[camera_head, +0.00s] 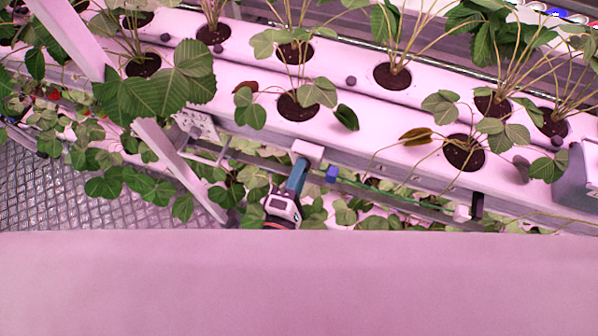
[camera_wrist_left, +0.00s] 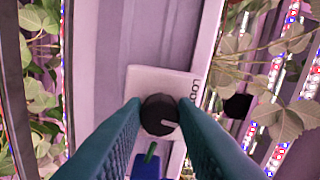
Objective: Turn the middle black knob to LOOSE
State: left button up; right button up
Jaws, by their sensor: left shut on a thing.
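A round black knob (camera_wrist_left: 158,112) sits on a white plate (camera_wrist_left: 150,80) in the left wrist view. Dark letters reading "LOO", partly cut off, stand on the plate to the upper right of the knob. My left gripper (camera_wrist_left: 160,118) has its two teal fingers on either side of the knob, shut on it. In the head view, my left gripper (camera_head: 298,176) reaches up to a white box (camera_head: 308,151) on the rack's front; the knob is hidden there. My right gripper is out of view.
A blue block (camera_head: 331,173) sits just right of the gripper. Another white box (camera_head: 462,213) with a black part (camera_head: 477,204) is farther right on the rail. Planted gutters (camera_head: 350,122) run behind, and leaves hang close around the gripper.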

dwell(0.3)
pick_arm(q)
jog(key=o, duration=1)
jog(key=shift+s, duration=0.1)
jog(key=b+v, duration=0.3)
jog(key=v, duration=0.9)
